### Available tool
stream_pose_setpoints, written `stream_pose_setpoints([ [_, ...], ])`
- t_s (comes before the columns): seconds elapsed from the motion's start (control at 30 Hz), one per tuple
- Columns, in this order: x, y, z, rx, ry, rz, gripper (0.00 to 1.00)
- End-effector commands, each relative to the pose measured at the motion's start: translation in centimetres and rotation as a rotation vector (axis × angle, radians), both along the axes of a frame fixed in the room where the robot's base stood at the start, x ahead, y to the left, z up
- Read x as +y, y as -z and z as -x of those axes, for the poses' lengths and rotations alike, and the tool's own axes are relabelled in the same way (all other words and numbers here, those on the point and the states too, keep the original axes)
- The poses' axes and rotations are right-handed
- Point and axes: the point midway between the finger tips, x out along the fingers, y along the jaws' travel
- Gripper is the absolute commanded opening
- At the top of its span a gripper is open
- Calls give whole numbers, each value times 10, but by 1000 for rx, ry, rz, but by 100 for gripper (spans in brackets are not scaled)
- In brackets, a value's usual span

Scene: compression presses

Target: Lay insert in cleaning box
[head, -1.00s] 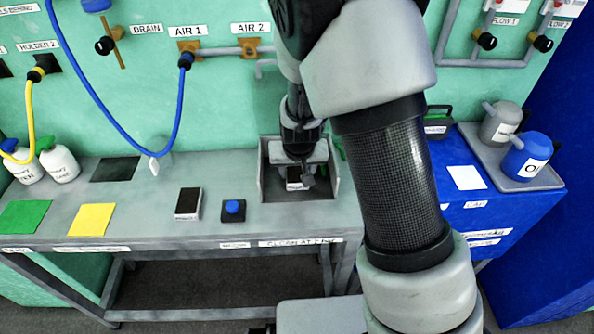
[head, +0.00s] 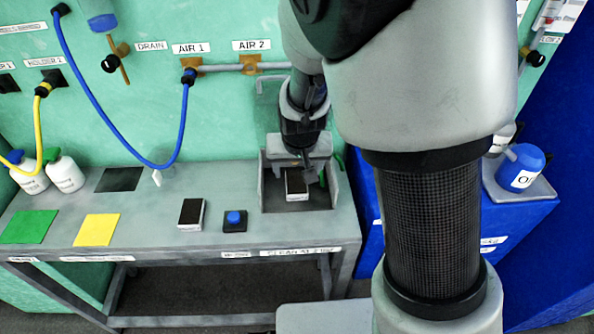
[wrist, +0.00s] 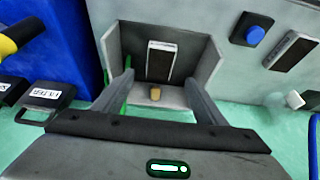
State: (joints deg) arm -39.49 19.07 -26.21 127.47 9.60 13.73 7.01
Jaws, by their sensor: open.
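The cleaning box (head: 266,197) is a grey open-topped bin set at the right part of the grey bench. An insert (head: 296,182), a dark block with a pale end, is inside the box; in the wrist view this insert (wrist: 160,62) rests on the box floor. My gripper (head: 300,163) is at the back of the box, above it. In the wrist view its two fingers (wrist: 158,92) are spread wide, with the insert beyond them and nothing between them. A second similar insert (head: 191,212) lies on the bench left of the box.
A black block with a blue button (head: 235,220) stands between the box and the second insert. Yellow (head: 97,229) and green (head: 29,226) mats lie at the left. A blue hose (head: 112,118) hangs at the back.

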Motion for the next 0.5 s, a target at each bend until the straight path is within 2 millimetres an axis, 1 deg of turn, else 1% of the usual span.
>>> stream_pose_setpoints([
  [0.03,1,-10,2,-3,-3,-1,65],
  [0.17,0,-19,7,-1,0,-2,65],
  [0.27,-4,-31,13,2,7,-23,65],
  [0.37,-13,-59,26,7,14,-73,65],
  [0.47,-29,-101,52,2,12,-125,65],
  [0.5,-37,-118,65,-3,9,-139,65],
])
